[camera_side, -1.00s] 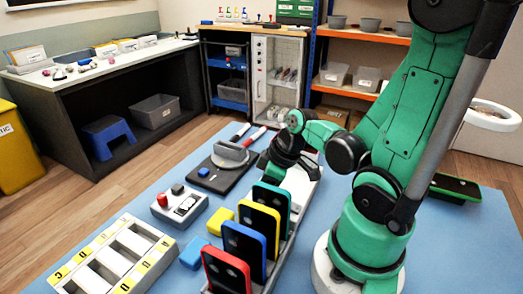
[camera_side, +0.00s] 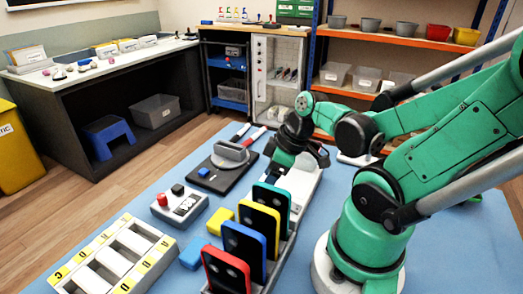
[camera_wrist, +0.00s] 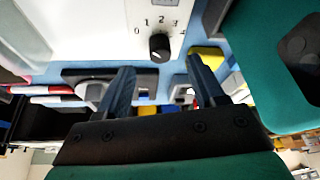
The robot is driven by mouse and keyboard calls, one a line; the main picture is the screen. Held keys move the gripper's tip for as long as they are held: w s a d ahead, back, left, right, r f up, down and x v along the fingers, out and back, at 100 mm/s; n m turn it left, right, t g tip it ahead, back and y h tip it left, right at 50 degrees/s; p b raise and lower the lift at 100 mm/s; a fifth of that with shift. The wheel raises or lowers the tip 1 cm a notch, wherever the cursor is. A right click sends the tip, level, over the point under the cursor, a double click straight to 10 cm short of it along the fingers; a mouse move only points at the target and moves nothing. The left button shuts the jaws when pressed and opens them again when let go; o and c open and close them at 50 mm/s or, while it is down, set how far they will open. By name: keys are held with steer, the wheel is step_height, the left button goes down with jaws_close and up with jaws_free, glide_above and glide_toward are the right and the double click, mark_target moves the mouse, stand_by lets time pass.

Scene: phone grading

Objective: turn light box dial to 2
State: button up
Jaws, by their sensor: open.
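The light box (camera_wrist: 85,30) is a white box filling the upper left of the wrist view. Its black dial (camera_wrist: 159,46) sits near the box's edge, under an arc of printed numbers 0 to 4. I cannot tell which number the dial points at. My gripper (camera_wrist: 163,76) is open, with its two dark fingers apart and nothing between them. The dial lies just beyond the fingertips, roughly between them in the picture, and looks clear of them. In the side view my gripper (camera_side: 291,152) is low over the far end of the phone row, and the dial is hidden.
Several upright phones, including a red one (camera_side: 225,270) and a yellow one (camera_side: 258,232), stand close in front. A grey button box (camera_side: 180,206), a dark plate with a round grey fixture (camera_side: 228,160) and a sorting tray (camera_side: 115,258) lie left on the blue mat (camera_side: 150,190).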

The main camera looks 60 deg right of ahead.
steer(key=shift+v, duration=1.15)
steer(key=n, duration=0.2)
steer(key=d+n+y, duration=0.1)
steer(key=n, duration=0.1)
steer(key=shift+w+g, duration=0.2)
steer(key=shift+g, duration=0.1)
steer(key=shift+n+y, duration=0.3)
steer(key=shift+x, duration=2.8)
steer(key=shift+a, duration=0.1)
jaws_close()
